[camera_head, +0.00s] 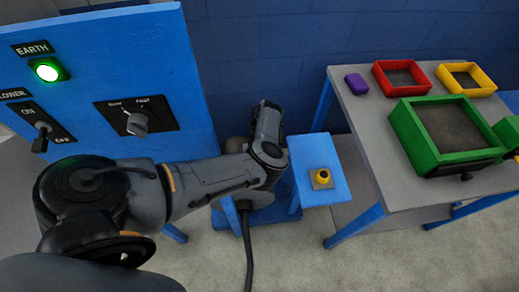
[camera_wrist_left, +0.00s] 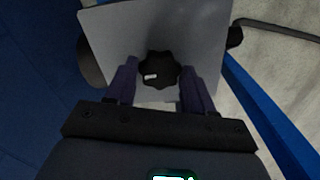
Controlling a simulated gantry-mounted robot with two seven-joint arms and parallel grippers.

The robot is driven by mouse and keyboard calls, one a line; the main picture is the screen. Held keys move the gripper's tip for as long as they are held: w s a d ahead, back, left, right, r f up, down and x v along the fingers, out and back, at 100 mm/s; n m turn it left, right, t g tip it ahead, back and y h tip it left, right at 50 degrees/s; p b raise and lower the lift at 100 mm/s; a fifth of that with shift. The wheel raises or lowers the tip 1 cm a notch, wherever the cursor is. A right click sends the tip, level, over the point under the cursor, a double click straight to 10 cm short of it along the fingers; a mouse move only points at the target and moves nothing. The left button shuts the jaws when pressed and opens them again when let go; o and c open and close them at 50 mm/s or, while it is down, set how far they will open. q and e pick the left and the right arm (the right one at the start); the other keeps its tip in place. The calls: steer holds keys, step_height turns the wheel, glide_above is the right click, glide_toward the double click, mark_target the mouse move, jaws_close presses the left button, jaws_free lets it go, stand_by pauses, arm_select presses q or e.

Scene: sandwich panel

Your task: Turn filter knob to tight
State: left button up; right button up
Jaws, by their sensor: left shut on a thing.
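A dark lobed knob (camera_wrist_left: 162,66) with a small white mark on its lower left sits on a grey plate (camera_wrist_left: 108,30) in the left wrist view. The two fingers of my left gripper (camera_wrist_left: 158,82) stand on either side of the knob and are shut on it. Any lettering that names the knob's positions is not visible. In the head view my left arm reaches from the lower left to the middle. I cannot make out its fingers or this knob there. My right gripper is in neither view.
A blue panel (camera_head: 90,88) at left carries a lit green EARTH lamp (camera_head: 47,71), an ON/OFF switch (camera_head: 43,128) and a grey selector knob (camera_head: 138,123). A blue stand (camera_head: 310,188) has a yellow part (camera_head: 323,176). A grey table (camera_head: 375,150) at right holds coloured trays.

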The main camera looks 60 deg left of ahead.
arm_select(q)
steer(key=shift+r+m+p, duration=0.1)
steer(key=shift+m+p, duration=0.2)
steer(key=shift+m, duration=0.2)
steer(key=o, duration=1)
